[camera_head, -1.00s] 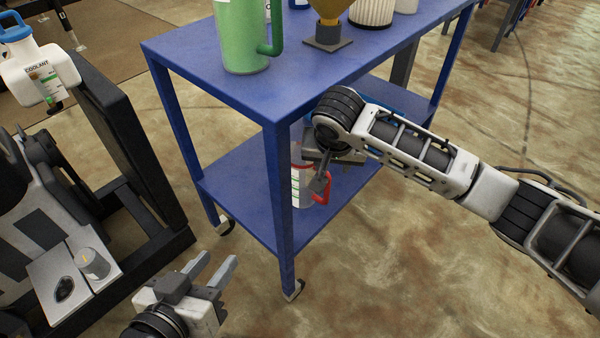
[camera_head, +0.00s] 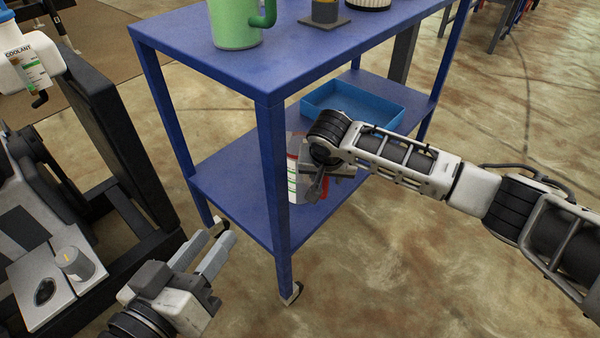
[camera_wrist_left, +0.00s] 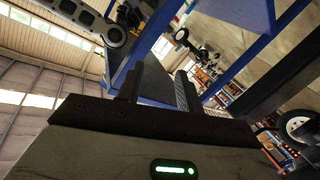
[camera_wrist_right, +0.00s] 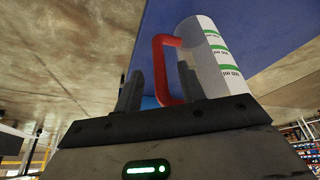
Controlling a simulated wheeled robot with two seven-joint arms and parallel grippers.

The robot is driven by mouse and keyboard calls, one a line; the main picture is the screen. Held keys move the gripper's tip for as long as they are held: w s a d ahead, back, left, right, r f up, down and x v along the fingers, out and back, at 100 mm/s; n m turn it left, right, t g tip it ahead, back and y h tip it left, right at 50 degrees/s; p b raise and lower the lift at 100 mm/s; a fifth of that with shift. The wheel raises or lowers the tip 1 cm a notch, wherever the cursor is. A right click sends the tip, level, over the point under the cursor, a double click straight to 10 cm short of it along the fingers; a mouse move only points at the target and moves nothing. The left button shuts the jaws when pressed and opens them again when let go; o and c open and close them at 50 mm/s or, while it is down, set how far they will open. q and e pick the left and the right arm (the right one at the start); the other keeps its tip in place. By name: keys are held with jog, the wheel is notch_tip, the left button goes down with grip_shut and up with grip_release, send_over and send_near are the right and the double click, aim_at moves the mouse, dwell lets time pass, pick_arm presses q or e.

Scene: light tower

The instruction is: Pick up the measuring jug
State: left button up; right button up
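The measuring jug (camera_head: 293,180) is white with green markings and a red handle. It stands upright on the cart's lower shelf, partly hidden by a cart leg and my right gripper in the head view. My right gripper (camera_head: 318,186) is at the jug's handle side. In the right wrist view the red handle (camera_wrist_right: 160,70) lies between the two fingers, which stand apart with a gap beside it; the jug body (camera_wrist_right: 215,60) is behind the right finger. My left gripper (camera_head: 222,240) is open and empty, low beside the cart's left side.
The blue cart (camera_head: 300,55) has a top shelf over the jug and a corner leg close to it. A green jug (camera_head: 235,25) stands on top. A blue tray (camera_head: 352,100) is on the lower shelf behind my right arm. A coolant bottle (camera_head: 28,65) is at left.

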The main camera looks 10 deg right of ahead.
grip_shut()
jog(key=shift+r, duration=0.1)
